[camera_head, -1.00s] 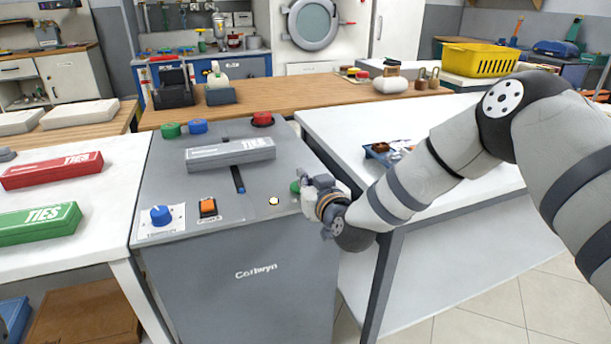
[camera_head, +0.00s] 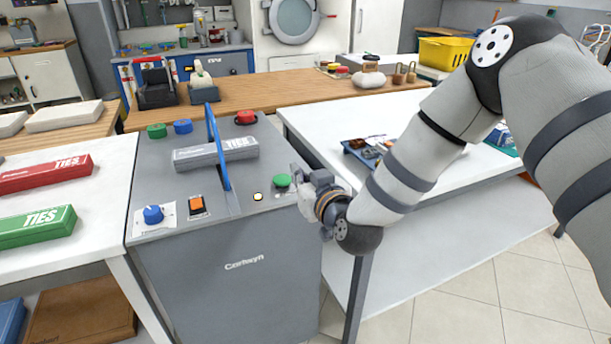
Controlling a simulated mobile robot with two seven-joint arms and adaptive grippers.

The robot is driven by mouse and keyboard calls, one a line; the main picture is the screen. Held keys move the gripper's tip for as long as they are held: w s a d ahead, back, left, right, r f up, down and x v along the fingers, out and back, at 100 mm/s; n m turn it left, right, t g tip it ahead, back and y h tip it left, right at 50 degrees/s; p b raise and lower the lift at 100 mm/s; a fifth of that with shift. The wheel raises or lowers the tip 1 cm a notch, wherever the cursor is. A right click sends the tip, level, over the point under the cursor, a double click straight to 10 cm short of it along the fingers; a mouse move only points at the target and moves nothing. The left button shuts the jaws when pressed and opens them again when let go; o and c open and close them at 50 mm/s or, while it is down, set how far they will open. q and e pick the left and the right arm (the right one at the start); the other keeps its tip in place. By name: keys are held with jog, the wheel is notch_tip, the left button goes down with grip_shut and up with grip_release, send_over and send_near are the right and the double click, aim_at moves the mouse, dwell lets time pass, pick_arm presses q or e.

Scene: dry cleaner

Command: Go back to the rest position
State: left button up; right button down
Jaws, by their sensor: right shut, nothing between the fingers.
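My right gripper (camera_head: 299,192) is at the right edge of the grey machine (camera_head: 245,268), just right of a green button (camera_head: 282,181). It is shut and empty, its fingers small and partly hidden by the wrist. My right arm comes in from the right, bent at the elbow above the white table. My left gripper is out of view. On the machine, a long blue bar (camera_head: 217,145) stands up across the grey box labelled TIES (camera_head: 215,153).
The white table (camera_head: 320,125) on the right holds a blue tray (camera_head: 352,150) under my forearm. Red (camera_head: 45,174) and green (camera_head: 36,227) TIES boxes lie on the left table. A wooden counter (camera_head: 290,92) runs behind. Floor is open at lower right.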

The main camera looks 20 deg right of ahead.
jog(key=shift+s+r, duration=0.1)
jog(key=shift+s, duration=0.7)
jog(key=s+a+f+g, duration=0.2)
jog(key=s+f+g, duration=0.6)
jog(key=s+f, duration=1.15)
jog(key=s+d+f+g, duration=0.1)
jog(key=s+f+g, duration=0.1)
jog(key=s, duration=0.7)
jog(key=s+d+f+g, duration=0.1)
jog(key=s+g, duration=0.3)
jog(key=s, duration=0.5)
jog(key=s+d+f+g, duration=0.1)
jog(key=s+f+g, duration=0.2)
jog(key=s, duration=0.6)
jog(key=shift+s+d+f+m+g+h, duration=0.3)
jog(key=shift+s+d+f+m+g, duration=0.1)
jog(key=shift+f, duration=0.1)
jog(key=shift+w, duration=0.1)
